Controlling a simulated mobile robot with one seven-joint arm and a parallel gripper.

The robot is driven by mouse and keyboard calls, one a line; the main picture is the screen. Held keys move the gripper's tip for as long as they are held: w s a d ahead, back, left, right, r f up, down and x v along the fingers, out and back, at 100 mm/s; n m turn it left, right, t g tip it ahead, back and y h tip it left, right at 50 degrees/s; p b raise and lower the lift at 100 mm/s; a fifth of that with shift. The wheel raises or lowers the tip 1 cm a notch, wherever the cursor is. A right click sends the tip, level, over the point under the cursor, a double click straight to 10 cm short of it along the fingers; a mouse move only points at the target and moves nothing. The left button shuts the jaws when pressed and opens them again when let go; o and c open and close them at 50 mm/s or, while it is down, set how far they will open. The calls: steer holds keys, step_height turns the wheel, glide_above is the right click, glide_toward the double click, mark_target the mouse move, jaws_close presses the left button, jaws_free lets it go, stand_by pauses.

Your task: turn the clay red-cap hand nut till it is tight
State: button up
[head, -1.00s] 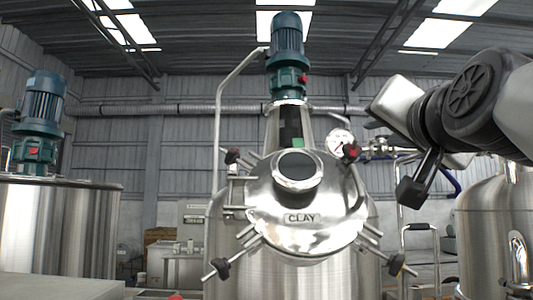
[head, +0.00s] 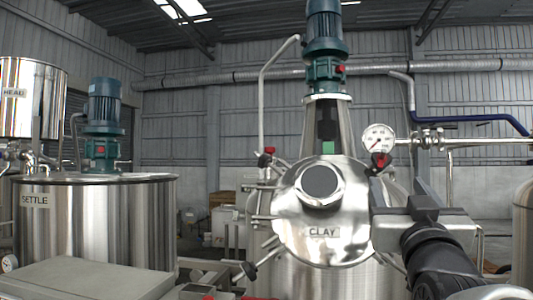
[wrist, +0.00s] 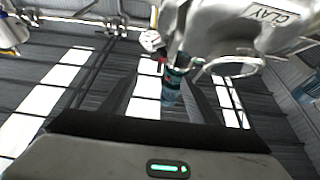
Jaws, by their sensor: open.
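The steel clay tank (head: 300,225) stands at centre right, its round lid labelled CLAY. A red-cap hand nut (head: 381,160) sits at the lid's upper right, just below the pressure gauge. In the wrist view a small red spot (wrist: 162,59) by the gauge looks like this cap. My gripper (head: 398,187) is open and empty to the right of the lid, below and apart from the nut. Part of the lid's right edge is hidden behind my gripper. Another small red part (head: 269,151) shows at the lid's upper left.
The pressure gauge (head: 378,141) and its pipework are close above the nut. A dark-knobbed hand nut (head: 249,270) sticks out at lower left. The teal motor (head: 326,45) rises above the lid. The settle tank (head: 95,225) stands left.

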mark_target(382, 160)
steer(key=p+x, duration=0.2)
steer(key=x, duration=1.3)
steer(key=shift+w+d+p, duration=0.1)
steer(key=shift+w+p, duration=0.25)
steer(key=shift+p, duration=0.05)
steer(key=c, duration=1)
